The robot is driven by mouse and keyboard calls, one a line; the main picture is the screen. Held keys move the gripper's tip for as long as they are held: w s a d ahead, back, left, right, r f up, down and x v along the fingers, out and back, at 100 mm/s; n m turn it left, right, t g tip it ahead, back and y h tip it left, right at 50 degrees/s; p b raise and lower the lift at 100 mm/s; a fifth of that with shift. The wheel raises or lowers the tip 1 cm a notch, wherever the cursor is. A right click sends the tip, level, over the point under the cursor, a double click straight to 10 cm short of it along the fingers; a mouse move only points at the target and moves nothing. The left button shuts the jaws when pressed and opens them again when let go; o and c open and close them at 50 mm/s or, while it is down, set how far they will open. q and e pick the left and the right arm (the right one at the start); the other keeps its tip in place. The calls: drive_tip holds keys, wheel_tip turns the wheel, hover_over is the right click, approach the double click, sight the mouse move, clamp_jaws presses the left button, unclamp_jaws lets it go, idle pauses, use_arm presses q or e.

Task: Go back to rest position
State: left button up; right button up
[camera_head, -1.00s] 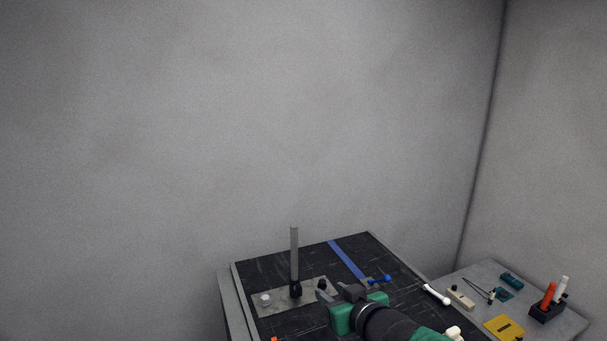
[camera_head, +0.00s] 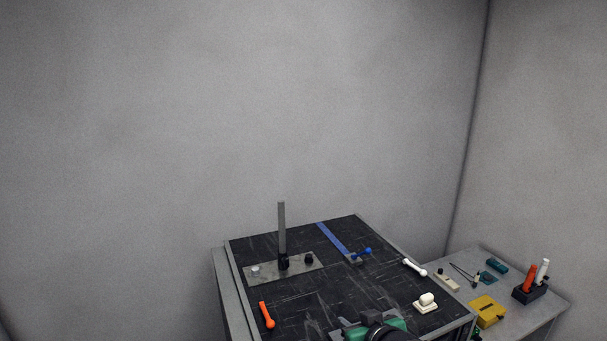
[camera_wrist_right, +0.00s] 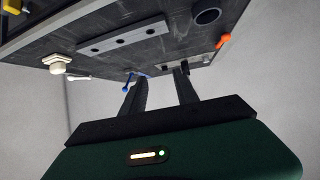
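My right gripper (camera_head: 326,326) is at the bottom edge of the head view, over the near part of the black worktop (camera_head: 313,285). In the right wrist view its two dark fingers (camera_wrist_right: 158,92) are spread apart with nothing between them, so it is open and empty. The upright grey lever (camera_head: 282,228) stands on a metal plate (camera_head: 292,270) at the back left of the worktop, apart from the gripper. My left gripper is in neither view.
On the worktop are an orange handle (camera_head: 266,315), a blue handle (camera_head: 362,252), a white handle (camera_head: 414,267) and a white knob (camera_head: 426,302). A grey side table (camera_head: 540,308) at right holds a yellow box (camera_head: 487,311) and a dark holder (camera_head: 529,292).

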drive_tip(key=s+d+f+m+g+h+b, duration=0.1)
drive_tip(key=s+d+f+g+b, duration=0.2)
drive_tip(key=s+f, duration=0.5)
drive_tip(key=s+d+f+m+g+b, duration=0.1)
drive_tip(key=s+d+f+g+b, duration=0.1)
drive_tip(key=s+f, duration=0.7)
drive_tip(key=s+d+f+m+g+h+b, duration=0.1)
drive_tip(key=s+d+f+g+b, duration=0.2)
drive_tip(key=s+f, duration=0.5)
wheel_tip(320, 180, down, 2)
drive_tip(key=shift+s+d+f+g+h+b, duration=0.1)
drive_tip(key=shift+s+d+g+h+b, duration=0.2)
drive_tip(key=shift+b, duration=0.5)
drive_tip(key=shift+w+d, duration=0.2)
drive_tip(key=shift+d, duration=0.05)
